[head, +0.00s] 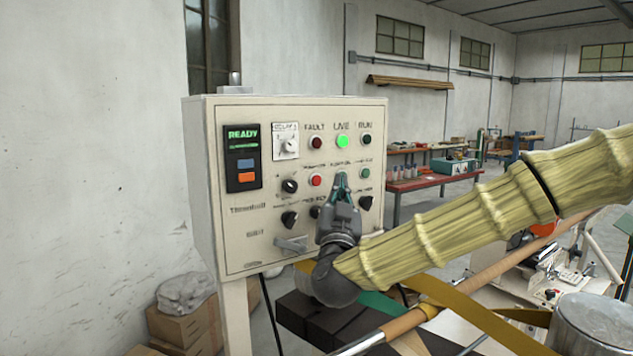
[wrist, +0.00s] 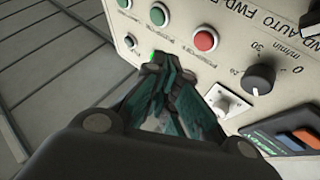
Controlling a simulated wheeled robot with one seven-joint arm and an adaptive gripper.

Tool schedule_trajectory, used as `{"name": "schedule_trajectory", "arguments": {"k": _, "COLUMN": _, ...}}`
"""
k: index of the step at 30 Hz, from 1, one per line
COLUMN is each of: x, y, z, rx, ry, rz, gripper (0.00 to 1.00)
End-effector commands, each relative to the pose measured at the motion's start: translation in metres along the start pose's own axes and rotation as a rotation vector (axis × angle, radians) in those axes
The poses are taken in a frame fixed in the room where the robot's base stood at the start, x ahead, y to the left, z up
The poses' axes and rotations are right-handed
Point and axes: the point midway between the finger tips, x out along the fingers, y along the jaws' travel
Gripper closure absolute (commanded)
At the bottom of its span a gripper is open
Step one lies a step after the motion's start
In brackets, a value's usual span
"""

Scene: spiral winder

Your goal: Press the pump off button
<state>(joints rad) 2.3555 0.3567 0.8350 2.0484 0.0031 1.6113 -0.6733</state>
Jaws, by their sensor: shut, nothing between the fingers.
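In the head view a red button (head: 316,180) is just left of the fingertips and a small green button (head: 366,173) is to the right. In the wrist view the red button (wrist: 206,39) and a green button (wrist: 157,14) lie beyond the fingertips. The labels are too blurred to tell which is pump off. I cannot tell whether the fingertips touch the panel.
A lit green lamp (head: 341,141) is above the fingertips, with a dark red lamp (head: 316,142) to its left. Black knobs (head: 289,186) and a grey handle (head: 291,244) stick out from the panel. A red workbench (head: 430,183) stands behind. Cardboard boxes (head: 180,328) lie below left.

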Motion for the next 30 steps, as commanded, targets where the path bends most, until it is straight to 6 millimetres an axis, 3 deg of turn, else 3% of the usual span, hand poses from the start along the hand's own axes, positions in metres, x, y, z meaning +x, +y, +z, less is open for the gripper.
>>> {"name": "schedule_trajectory", "arguments": {"k": 6, "x": 0.013, "y": -0.013, "z": 0.001, "rx": 0.001, "ry": 0.008, "rz": 0.001, "gripper": 1.00}}
{"name": "schedule_trajectory", "arguments": {"k": 15, "x": 0.033, "y": -0.025, "z": 0.022, "rx": 0.000, "ry": 0.002, "rz": 0.000, "gripper": 1.00}}
{"name": "schedule_trajectory", "arguments": {"k": 30, "x": 0.036, "y": -0.026, "z": 0.024, "rx": 0.001, "ry": 0.002, "rz": 0.000, "gripper": 1.00}}
